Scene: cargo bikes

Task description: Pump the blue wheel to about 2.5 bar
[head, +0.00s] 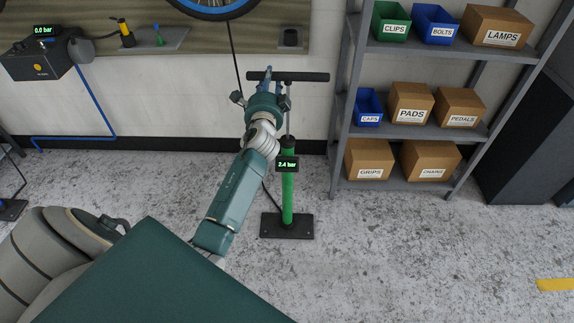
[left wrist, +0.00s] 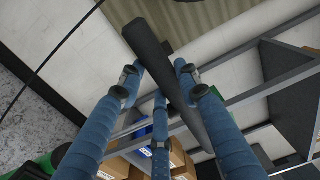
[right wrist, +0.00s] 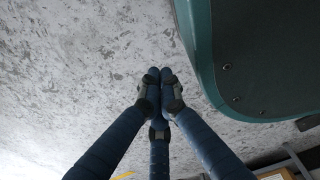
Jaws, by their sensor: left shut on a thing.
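The green floor pump (head: 288,190) stands upright on its black base plate (head: 287,226) on the floor. Its display (head: 287,164) reads 2.4 bar. Its black T-handle (head: 305,77) is raised, with a length of rod showing below. My left gripper (head: 267,84) is shut on the left part of the handle; the handle also crosses between its blue fingers in the left wrist view (left wrist: 160,65). The blue wheel (head: 212,8) is partly in view at the top, and a black hose hangs below it. My right gripper (right wrist: 160,76) is shut and empty above bare floor.
A grey shelf (head: 400,191) with labelled bins and boxes stands to the right of the pump. At the left, a black device (head: 38,62) reads 0.0 bar. Floor in front of the pump and to the right is clear.

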